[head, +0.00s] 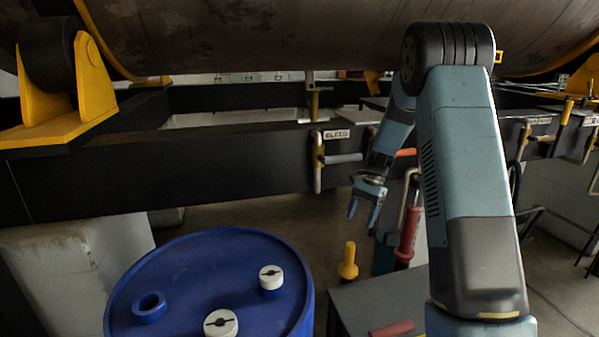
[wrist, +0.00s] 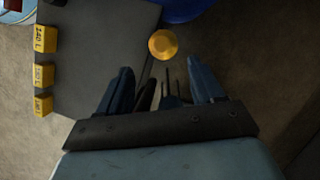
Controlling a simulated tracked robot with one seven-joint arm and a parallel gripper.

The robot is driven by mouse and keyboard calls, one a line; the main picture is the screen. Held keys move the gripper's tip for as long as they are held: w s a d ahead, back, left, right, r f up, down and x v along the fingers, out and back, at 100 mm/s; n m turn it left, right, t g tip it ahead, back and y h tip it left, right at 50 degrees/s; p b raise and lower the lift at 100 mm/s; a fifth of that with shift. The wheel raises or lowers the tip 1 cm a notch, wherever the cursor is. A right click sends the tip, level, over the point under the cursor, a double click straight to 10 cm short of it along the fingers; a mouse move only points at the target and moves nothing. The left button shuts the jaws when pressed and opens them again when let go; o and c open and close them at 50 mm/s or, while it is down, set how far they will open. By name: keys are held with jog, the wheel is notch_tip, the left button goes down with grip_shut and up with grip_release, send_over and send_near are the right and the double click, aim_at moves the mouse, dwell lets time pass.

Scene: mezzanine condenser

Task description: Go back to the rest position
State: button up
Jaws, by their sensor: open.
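My gripper (head: 364,211) hangs fingers-down at the end of my arm, right of the picture's middle in the head view. Its two blue fingers are apart and nothing is between them. It also shows in the wrist view (wrist: 160,80), with the fingers spread over the floor. A yellow-topped handle (head: 348,262) stands below the gripper and apart from it. Its round yellow top (wrist: 163,44) lies beyond the fingertips in the wrist view. The rest position itself is not marked in either view.
A blue drum (head: 215,260) with white caps stands at the lower left. A grey surface (head: 375,300) is right of it, and a red-handled lever (head: 408,235) is near my arm. A dark beam with a "BLEED" label (head: 336,134) and valve crosses behind. Yellow tags (wrist: 43,73) line the surface's edge.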

jog(key=s+a+r+n+t+h, duration=0.2)
jog(key=s+r+n+t, duration=0.25)
jog(key=s+r, duration=1.35)
jog(key=s+r+n+t, duration=0.2)
jog(key=s+r, duration=0.1)
jog(key=s, duration=0.6)
jog(key=s+r+n+t+h, duration=0.1)
jog(key=s+r+n, duration=0.2)
jog(key=s, duration=0.6)
jog(key=shift+a+t, duration=0.35)
jog(key=shift+a, duration=0.05)
